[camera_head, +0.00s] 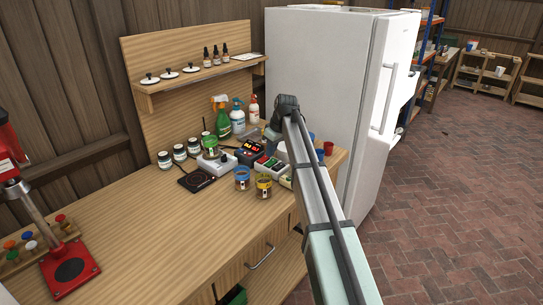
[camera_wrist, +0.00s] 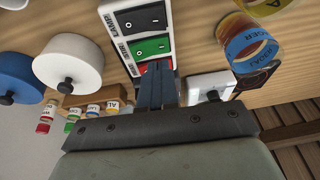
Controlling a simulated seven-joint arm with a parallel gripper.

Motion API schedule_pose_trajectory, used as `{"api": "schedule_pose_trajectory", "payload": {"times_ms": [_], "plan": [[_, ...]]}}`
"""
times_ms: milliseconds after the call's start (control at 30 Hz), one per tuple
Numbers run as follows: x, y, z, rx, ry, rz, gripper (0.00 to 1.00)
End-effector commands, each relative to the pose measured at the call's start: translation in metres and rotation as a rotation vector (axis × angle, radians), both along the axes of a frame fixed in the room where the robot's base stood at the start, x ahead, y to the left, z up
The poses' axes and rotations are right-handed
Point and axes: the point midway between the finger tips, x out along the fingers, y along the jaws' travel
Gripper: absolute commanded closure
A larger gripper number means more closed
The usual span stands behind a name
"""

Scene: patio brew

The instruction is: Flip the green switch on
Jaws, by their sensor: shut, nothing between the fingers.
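The switch box (camera_wrist: 112,22) is a white panel in the wrist view, with a black rocker, a green switch (camera_wrist: 151,46) and a red rocker in a row. The green switch bears a circle and a bar mark; I cannot tell which side is pressed. My gripper (camera_wrist: 158,68) is shut and empty, its dark fingertips over the red rocker, close beside the green switch. I cannot tell whether they touch. In the head view the switch box (camera_head: 270,167) stands on the bench among jars and devices, with my gripper mostly hidden there.
Jars with blue (camera_head: 242,178) and yellow (camera_head: 264,185) bands stand in front of the box. Spray bottles (camera_head: 221,117) stand behind. A white fridge (camera_head: 330,70) bounds the right. The bench's left front (camera_head: 150,240) is clear.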

Motion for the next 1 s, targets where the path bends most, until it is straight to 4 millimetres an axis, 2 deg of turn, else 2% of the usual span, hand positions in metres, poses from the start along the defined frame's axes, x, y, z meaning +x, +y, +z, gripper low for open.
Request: {"api": "schedule_pose_trajectory", "payload": {"times_ms": [200, 500, 700, 1000], "plan": [[-0.012, -0.001, 0.042, 0.000, -0.003, -0.001, 1.00], [-0.028, -0.004, 0.088, 0.001, -0.002, 0.001, 1.00], [-0.033, -0.005, 0.103, 0.000, 0.000, 0.000, 1.00], [-0.035, -0.006, 0.107, 0.000, 0.000, 0.000, 1.00]]}}
